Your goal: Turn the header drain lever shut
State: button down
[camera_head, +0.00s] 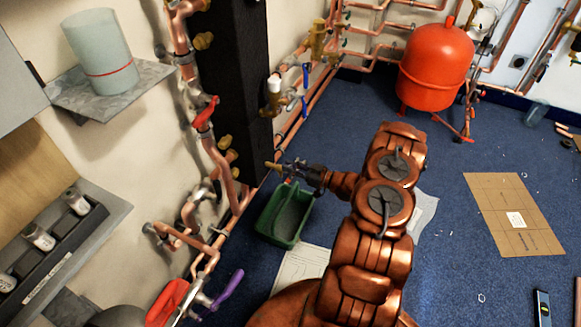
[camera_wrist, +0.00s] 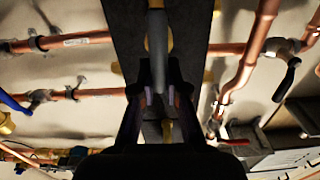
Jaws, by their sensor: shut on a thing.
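My gripper (camera_head: 290,168) reaches left from my copper-coloured arm to the lower part of the black upright header (camera_head: 238,70). In the wrist view my gripper (camera_wrist: 160,97) is shut on a slim grey lever (camera_wrist: 158,45), which appears to be the header drain lever. The lever lies between the two dark fingers and runs up the picture, with the black header behind it. A brass fitting (camera_head: 272,165) sticks out from the header at the fingertips in the head view. The fingers hide part of the lever, so its exact angle is hard to tell.
A green tub (camera_head: 276,238) stands on the blue floor below my gripper. Copper pipes with a red lever (camera_head: 206,113) and a purple lever (camera_head: 229,287) run along the left wall. A red tank (camera_head: 436,66) stands at the back. Cardboard (camera_head: 514,238) lies on the right floor.

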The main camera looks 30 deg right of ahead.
jog(key=shift+w+d+f+m, duration=0.25)
jog(key=shift+d+f+m, duration=0.15)
jog(key=shift+m, duration=2.6)
jog(key=shift+w+d+f+m, duration=0.25)
jog(key=shift+f+m, duration=0.25)
jog(key=shift+m, duration=2.5)
jog(key=shift+w+d+f+m, duration=0.2)
jog(key=shift+d+f+m, duration=0.25)
jog(key=shift+m, duration=2.55)
jog(key=c, duration=1.2)
grip_release()
jog(key=v, duration=1.2)
jog(key=shift+f, duration=0.1)
